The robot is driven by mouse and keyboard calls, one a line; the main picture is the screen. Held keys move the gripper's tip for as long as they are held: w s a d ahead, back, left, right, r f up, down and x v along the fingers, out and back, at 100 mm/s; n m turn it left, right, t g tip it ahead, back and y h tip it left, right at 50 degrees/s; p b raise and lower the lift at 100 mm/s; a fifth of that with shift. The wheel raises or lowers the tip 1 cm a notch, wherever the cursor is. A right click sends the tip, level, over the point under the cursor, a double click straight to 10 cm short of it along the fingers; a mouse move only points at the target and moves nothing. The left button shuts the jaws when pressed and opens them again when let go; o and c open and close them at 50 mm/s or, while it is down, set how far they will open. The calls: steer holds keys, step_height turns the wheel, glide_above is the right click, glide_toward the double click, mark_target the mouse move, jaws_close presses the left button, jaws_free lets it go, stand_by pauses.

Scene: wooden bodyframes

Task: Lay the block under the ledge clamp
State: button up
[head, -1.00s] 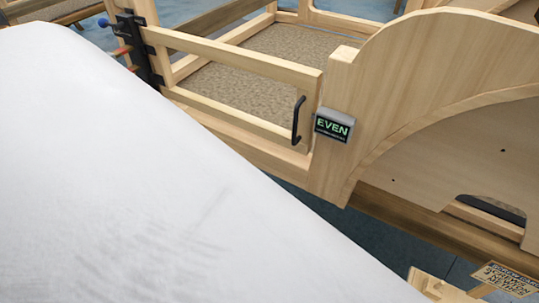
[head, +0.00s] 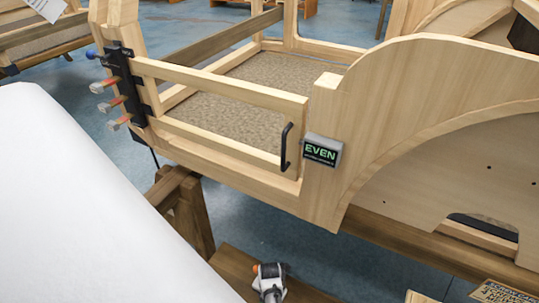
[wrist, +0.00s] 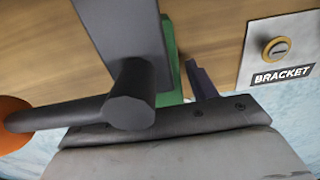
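In the wrist view a dark metal bar with a thick round end (wrist: 135,95) and a rod to an orange knob (wrist: 12,125) fills the upper left; it looks like the ledge clamp. A green piece (wrist: 168,60), perhaps the block, shows partly behind the bar. My gripper's grey body (wrist: 180,155) spans the bottom, and a dark finger-like piece (wrist: 203,80) rises from it beside the green. The other fingertip is hidden, so I cannot tell open or shut, nor whether the green piece is held. In the head view a small white and dark device with an orange end (head: 268,278) shows at a wooden beam.
A BRACKET plate (wrist: 278,55) with a brass screw is at the right of the wrist view. In the head view stand a wooden frame with a gate (head: 220,110), an EVEN display (head: 322,150) and a black hinge plate (head: 125,85). A large white surface covers the lower left.

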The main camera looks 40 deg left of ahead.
steer(key=shift+o, duration=0.7)
step_height(320, 180, up, 27)
steer(key=p, duration=0.3)
steer(key=shift+s+f, duration=0.1)
steer(key=shift+f, duration=0.05)
